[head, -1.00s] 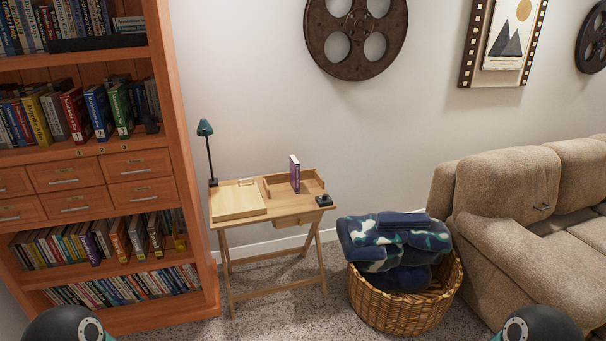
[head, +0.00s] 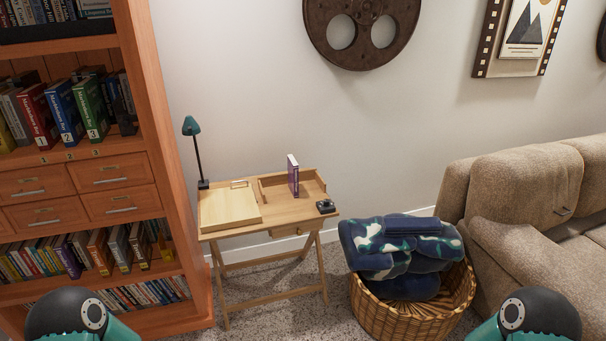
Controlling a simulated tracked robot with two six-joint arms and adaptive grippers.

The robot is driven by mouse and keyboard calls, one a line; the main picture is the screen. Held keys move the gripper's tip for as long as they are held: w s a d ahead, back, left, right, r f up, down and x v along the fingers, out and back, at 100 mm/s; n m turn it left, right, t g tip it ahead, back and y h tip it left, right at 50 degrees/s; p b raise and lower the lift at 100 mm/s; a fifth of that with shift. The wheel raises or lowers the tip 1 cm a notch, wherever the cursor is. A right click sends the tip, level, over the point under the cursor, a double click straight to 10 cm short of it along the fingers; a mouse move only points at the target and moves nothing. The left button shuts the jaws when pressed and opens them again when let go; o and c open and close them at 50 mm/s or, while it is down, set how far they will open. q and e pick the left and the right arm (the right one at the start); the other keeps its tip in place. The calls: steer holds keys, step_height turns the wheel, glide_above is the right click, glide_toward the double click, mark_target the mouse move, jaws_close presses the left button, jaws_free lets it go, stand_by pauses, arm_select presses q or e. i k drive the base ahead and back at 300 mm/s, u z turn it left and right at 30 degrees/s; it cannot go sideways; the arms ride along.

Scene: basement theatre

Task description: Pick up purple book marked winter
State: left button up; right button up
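A thin purple book (head: 294,178) with a white page edge stands upright in the open wooden tray section on top of a small folding desk (head: 283,215). Its lettering is too small to read. Another purple-spined book (head: 68,258) stands among books on the lower shelf of the bookcase at left. Only parts of my two arms show at the bottom left and bottom right corners. Neither gripper is in the picture.
A flat wooden board (head: 229,208), a teal lamp (head: 193,140) and a small dark object (head: 326,206) are on the desk. A wicker basket (head: 440,310) of blankets (head: 400,240) stands right of it, beside a beige sofa (head: 530,190). The orange bookcase (head: 160,120) bounds the left.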

mark_target(293, 165)
steer(key=u, duration=0.7)
steer(key=i, duration=0.2)
steer(key=z, duration=2.05)
steer(key=i, duration=2.05)
steer(key=u, duration=2.9)
